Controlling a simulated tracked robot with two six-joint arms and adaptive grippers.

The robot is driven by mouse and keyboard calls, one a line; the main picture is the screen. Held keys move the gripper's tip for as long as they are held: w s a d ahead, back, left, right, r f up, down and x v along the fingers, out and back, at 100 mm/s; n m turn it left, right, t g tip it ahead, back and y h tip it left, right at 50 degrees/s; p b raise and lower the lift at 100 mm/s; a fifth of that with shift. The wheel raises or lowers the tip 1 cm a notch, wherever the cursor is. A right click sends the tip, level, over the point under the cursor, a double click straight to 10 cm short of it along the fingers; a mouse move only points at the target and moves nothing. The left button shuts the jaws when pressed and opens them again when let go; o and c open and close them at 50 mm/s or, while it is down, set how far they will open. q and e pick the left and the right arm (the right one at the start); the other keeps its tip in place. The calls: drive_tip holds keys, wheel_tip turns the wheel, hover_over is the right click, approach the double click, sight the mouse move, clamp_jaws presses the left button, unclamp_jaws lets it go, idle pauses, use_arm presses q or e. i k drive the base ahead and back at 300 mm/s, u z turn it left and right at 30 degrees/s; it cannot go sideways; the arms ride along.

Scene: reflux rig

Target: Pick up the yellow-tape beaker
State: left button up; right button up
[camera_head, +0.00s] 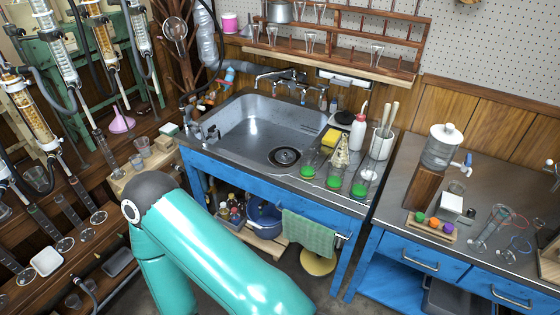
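I cannot pick out yellow tape on any glass vessel at this size. Several clear glass vessels stand on the counter at the right of the sink, including a left one (309,164), a middle one (334,177) and a right one (361,184), each with green at its base. A conical flask (341,153) stands behind them. Small clear beakers (142,146) stand on a wooden block left of the sink. A teal arm of mine fills the lower middle. Neither gripper shows, so their states are hidden.
A steel sink (245,125) is set in a blue bench. A rack of glasses (340,40) hangs above. A yellow sponge (332,138), white bottle (358,132) and tool jar (382,145) crowd the counter's back right. A glass dispenser (440,150) stands on the right bench.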

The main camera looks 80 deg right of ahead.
sight(309, 156)
drive_tip(key=u, duration=0.15)
drive_tip(key=i, duration=1)
drive_tip(key=z, duration=1.5)
drive_tip(key=i, duration=0.3)
drive_tip(key=z, duration=2.5)
drive_tip(key=k, duration=0.45)
drive_tip(key=z, duration=0.5)
drive_tip(key=i, duration=1.5)
drive_tip(key=u, duration=0.4)
